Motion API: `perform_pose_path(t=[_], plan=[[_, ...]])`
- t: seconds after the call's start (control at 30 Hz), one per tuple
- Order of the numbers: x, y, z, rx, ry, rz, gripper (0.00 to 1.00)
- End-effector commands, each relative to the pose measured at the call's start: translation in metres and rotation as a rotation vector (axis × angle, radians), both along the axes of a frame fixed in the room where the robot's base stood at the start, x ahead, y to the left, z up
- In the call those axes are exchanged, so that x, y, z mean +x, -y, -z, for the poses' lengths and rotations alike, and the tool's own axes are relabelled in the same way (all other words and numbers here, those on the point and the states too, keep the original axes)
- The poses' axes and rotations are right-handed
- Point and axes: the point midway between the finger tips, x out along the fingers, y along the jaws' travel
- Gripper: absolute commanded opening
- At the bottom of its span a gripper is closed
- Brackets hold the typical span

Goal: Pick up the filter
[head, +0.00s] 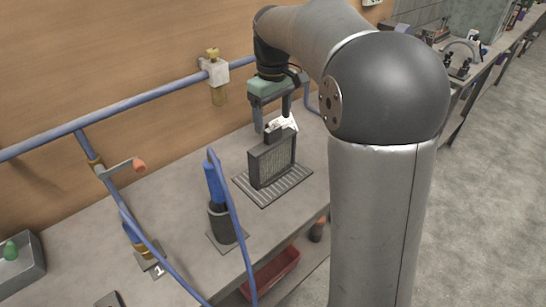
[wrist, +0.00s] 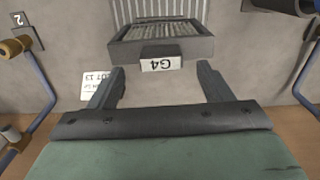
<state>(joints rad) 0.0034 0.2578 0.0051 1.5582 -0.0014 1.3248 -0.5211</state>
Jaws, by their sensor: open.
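The filter (head: 266,167) is a dark rectangular frame with a pale mesh face. It stands upright on a ribbed grey plate (head: 287,190) on the bench. In the wrist view I see the filter (wrist: 200,46) from above, with a white tag marked "G4" (wrist: 161,65) that appears upside down. My gripper (head: 273,122) is open and empty, above or just behind the filter's top edge. In the wrist view my gripper (wrist: 160,70) has its fingers spread on either side of the tag, with no visible contact.
A blue cylinder (head: 214,183) in a dark holder and a blue hose stand left of the filter. A blue pipe (head: 150,98) with valves runs along the wooden wall. A printed white card (wrist: 97,86) lies near one finger. A red bin (head: 272,272) is below the bench.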

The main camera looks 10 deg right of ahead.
Motion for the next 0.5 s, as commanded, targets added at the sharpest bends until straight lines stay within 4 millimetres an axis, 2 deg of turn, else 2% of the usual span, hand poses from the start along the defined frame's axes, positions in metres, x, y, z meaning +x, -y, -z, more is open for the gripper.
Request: perform_pose_path(t=[0.23,0.5], plan=[[-0.003,0.0,0.036,0.001,-0.003,0.0,0.73],[-0.002,0.0,0.042,0.0,-0.001,0.0,0.73]])
